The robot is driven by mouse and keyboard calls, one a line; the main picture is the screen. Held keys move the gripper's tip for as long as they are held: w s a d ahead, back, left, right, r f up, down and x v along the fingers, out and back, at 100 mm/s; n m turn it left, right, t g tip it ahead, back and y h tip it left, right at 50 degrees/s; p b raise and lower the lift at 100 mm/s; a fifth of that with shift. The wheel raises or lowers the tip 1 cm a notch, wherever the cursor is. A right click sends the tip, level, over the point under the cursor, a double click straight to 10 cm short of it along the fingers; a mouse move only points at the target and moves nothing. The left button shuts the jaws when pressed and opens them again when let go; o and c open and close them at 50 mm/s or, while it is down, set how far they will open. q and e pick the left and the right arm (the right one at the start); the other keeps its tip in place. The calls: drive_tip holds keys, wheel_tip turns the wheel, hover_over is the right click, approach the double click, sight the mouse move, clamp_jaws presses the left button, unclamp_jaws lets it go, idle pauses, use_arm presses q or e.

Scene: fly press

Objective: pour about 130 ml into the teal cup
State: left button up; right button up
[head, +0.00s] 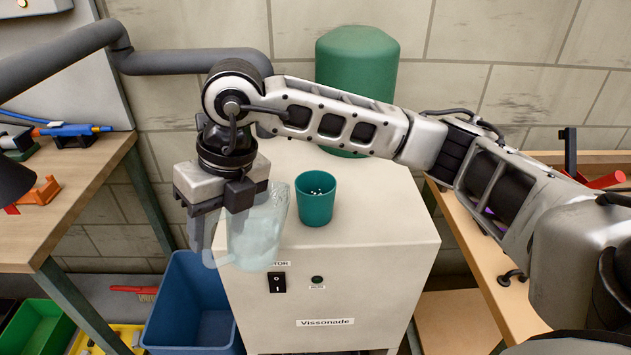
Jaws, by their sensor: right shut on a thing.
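The teal cup (316,208) stands upright on top of the pale machine cabinet. A few small white specks show inside its mouth; how full it is I cannot tell. My right gripper (222,200) is left of the cup, shut on a clear jug (258,238). The jug hangs at the cabinet's front left edge, close beside the cup in the picture, and looks roughly upright. Its top is partly hidden by the gripper, and its liquid level is hard to make out. No stream shows between jug and cup. My left gripper is not in view.
The cabinet (370,255) has a switch and a label on its front. A green cylinder (358,60) stands behind the cup. Wooden benches stand left (60,215) and right (450,230). A blue bin (190,325) is below the jug, to its left.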

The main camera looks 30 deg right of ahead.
sight(210, 246)
drive_tip(key=shift+s+a+f+t+h+b, duration=0.2)
drive_tip(key=shift+a+f+h+b, duration=0.25)
drive_tip(key=shift+a+f+h, duration=0.2)
drive_tip(key=shift+s+a+f+t+h+b, duration=0.1)
drive_tip(key=shift+a+f+t+h+b, duration=0.1)
drive_tip(key=shift+a+f+h+b, duration=0.35)
drive_tip(key=shift+d, duration=0.15)
idle(1.5)
